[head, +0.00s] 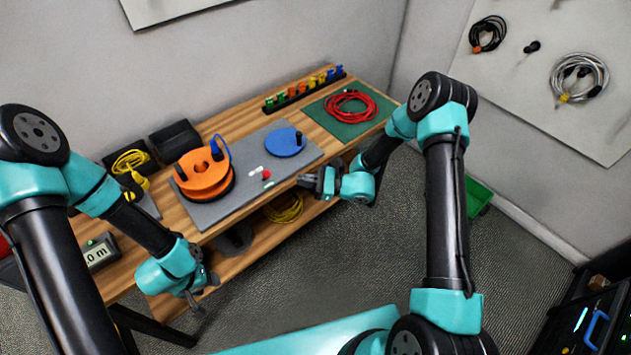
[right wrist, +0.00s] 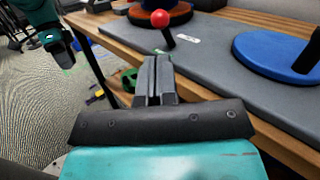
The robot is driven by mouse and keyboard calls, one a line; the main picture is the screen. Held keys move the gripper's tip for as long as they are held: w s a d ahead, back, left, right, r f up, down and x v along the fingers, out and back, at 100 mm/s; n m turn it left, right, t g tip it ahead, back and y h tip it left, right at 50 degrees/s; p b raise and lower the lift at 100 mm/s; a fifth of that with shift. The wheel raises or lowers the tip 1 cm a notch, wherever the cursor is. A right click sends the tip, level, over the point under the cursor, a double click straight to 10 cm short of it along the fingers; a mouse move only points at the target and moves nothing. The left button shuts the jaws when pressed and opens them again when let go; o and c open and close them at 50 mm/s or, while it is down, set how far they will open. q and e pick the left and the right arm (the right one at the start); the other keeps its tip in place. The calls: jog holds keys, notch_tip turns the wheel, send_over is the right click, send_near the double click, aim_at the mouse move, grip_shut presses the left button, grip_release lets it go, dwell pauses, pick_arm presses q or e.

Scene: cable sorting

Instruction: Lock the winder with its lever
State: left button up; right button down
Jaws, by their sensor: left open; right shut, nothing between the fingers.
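The orange winder (head: 205,178) stands on a grey base plate (head: 235,196) on the wooden bench, with a blue hooked piece at its upper edge. A lever with a red ball knob (head: 266,174) stands on the plate to its right. The right wrist view shows the red knob (right wrist: 160,18) on a dark stalk, tilted, with the winder's orange rim behind. My right gripper (head: 308,181) is at the plate's front edge, to the right of the lever; its fingers (right wrist: 153,75) are shut, empty and apart from the knob. My left gripper (head: 205,287) is open, low in front of the bench.
A blue disc (head: 285,143) with a black handle is at the plate's right. A red cable coil (head: 350,104) lies on a green mat (head: 334,128). A rack of coloured pieces (head: 303,90) is at the back. A yellow cable (head: 130,160) is at left; another (head: 284,208) is below.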

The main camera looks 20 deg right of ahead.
aim_at(265, 176)
jog(key=x, duration=0.7)
jog(key=shift+w+a+r, duration=0.1)
jog(key=shift+w+a, duration=0.05)
jog(key=shift+a, duration=0.25)
